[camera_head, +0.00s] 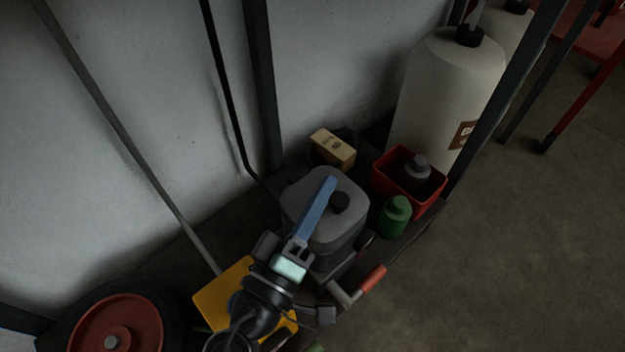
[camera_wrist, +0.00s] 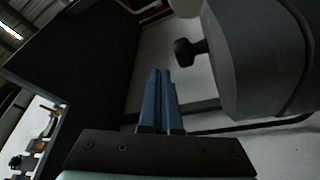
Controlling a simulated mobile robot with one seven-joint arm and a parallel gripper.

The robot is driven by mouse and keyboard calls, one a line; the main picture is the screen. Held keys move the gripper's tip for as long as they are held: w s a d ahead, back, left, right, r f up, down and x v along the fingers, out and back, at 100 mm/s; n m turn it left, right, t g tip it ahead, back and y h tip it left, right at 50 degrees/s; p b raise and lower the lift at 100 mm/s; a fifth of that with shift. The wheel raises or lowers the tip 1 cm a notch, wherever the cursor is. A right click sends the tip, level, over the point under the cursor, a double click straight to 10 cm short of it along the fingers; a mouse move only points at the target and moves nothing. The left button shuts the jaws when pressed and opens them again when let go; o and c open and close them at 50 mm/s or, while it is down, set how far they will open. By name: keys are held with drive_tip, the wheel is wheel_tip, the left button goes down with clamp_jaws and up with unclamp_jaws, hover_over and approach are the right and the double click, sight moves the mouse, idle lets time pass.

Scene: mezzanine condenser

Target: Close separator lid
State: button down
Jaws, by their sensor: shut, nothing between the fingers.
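The separator (camera_head: 348,232) is a grey rounded box on the dark shelf, in the middle of the head view. Its grey lid (camera_head: 310,192) has a black round knob (camera_head: 341,202) and appears to lie over the body; a small gap cannot be ruled out. My gripper (camera_head: 332,181) has its blue fingers together and empty, crossing the lid in the picture just left of the knob. In the wrist view the shut fingers (camera_wrist: 160,73) point away, with the black knob (camera_wrist: 184,52) and grey separator (camera_wrist: 255,60) to their right, apart from them.
A tan box (camera_head: 333,148) stands behind the separator. A red bin (camera_head: 408,180) with a grey bottle and a green bottle (camera_head: 395,216) stand to its right. A large white tank (camera_head: 440,90), a yellow plate (camera_head: 215,297) and dark frame posts (camera_head: 262,85) surround the shelf.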

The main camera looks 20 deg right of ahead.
drive_tip(key=shift+s+d+f+b, duration=0.15)
drive_tip(key=shift+s+f+b, duration=0.2)
drive_tip(key=shift+f, duration=0.25)
drive_tip(key=shift+s+d+f+b, duration=0.1)
drive_tip(key=shift+s+f+b, duration=0.2)
drive_tip(key=shift+f, duration=0.25)
